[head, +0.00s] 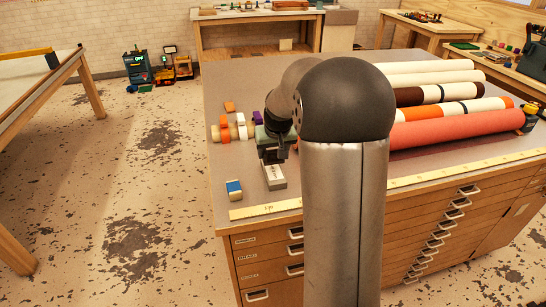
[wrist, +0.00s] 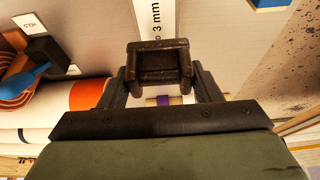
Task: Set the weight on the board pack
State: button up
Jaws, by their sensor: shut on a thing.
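My gripper (wrist: 160,80) is shut on a dark brown, blocky weight (wrist: 158,62), with one finger on each side of it in the wrist view. Beyond the weight, a pale strip with "3 mm" printed on it, apparently the board pack (wrist: 157,18), runs to the top edge. The weight is hard to make out there against the dark fingers. Whether the weight touches the pack cannot be told.
Large rolls (head: 455,130) lie on the right of the table, partly hidden by my arm. Small coloured rolls (head: 224,130) lie left of my gripper. A blue and white block (head: 234,189) and a yellow ruler strip (head: 415,178) are near the front edge.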

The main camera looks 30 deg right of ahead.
aim_at(274, 158)
jog(key=shift+w+f, duration=0.15)
jog(key=shift+f, duration=1.5)
jog(key=shift+f, duration=0.15)
jog(key=o, duration=1.4)
jog(key=shift+f, duration=0.1)
